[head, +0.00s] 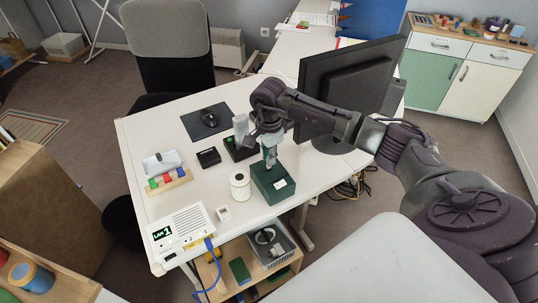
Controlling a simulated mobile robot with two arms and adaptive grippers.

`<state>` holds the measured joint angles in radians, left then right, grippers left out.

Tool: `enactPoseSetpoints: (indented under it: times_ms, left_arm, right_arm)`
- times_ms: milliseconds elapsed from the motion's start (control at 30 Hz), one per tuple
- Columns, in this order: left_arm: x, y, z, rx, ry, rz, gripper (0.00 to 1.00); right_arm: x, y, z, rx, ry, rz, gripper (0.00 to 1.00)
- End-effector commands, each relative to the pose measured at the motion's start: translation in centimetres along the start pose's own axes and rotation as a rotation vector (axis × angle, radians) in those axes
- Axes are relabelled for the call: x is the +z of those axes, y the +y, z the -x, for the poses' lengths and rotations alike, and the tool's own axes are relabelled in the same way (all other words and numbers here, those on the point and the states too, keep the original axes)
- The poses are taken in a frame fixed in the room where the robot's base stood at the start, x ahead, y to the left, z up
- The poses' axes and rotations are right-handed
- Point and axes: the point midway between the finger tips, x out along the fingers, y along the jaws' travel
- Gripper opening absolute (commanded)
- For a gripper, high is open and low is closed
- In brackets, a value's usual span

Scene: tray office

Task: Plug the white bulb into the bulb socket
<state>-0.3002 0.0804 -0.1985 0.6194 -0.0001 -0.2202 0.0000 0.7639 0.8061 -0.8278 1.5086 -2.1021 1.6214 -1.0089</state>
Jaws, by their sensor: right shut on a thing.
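My right gripper (268,147) reaches in from the right and points down over the desk. It is shut on a small pale thing (270,158) just above a dark green box (273,188) with a white label. That pale thing may be the white bulb, but the fingers cover much of it. I cannot tell whether it touches the box. A pale grey upright piece (240,124) stands by a black block (239,150) just left of the gripper. I cannot tell for sure which block is the bulb socket. My left gripper is not in view.
A white ribbed cylinder (240,186) and a small white cube (223,213) stand left of the green box. A monitor (345,85) stands behind my right arm. A white device (181,232) with a blue cable sits at the near left.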

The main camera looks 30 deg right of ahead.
Motion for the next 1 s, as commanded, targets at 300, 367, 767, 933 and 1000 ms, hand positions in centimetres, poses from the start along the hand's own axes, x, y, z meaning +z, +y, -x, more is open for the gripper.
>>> enactPoseSetpoints:
  times_ms: [300,367,767,933,1000]
  left_arm:
    - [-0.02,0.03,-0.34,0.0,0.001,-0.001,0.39]
    - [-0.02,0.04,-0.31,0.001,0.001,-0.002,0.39]
    - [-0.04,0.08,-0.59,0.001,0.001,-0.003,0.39]
    - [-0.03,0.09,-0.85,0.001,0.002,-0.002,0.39]
    - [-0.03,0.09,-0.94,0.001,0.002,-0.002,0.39]
  right_arm:
    - [0.02,0.03,-0.03,0.0,0.0,0.0,0.02]
    - [0.03,0.03,-0.01,0.0,0.0,0.0,0.02]
    - [0.02,0.0,-0.2,0.0,0.0,0.0,0.02]
    - [0.02,-0.01,-0.38,-0.001,0.0,0.0,0.02]
    - [0.02,0.0,-0.44,-0.001,0.0,0.0,0.02]
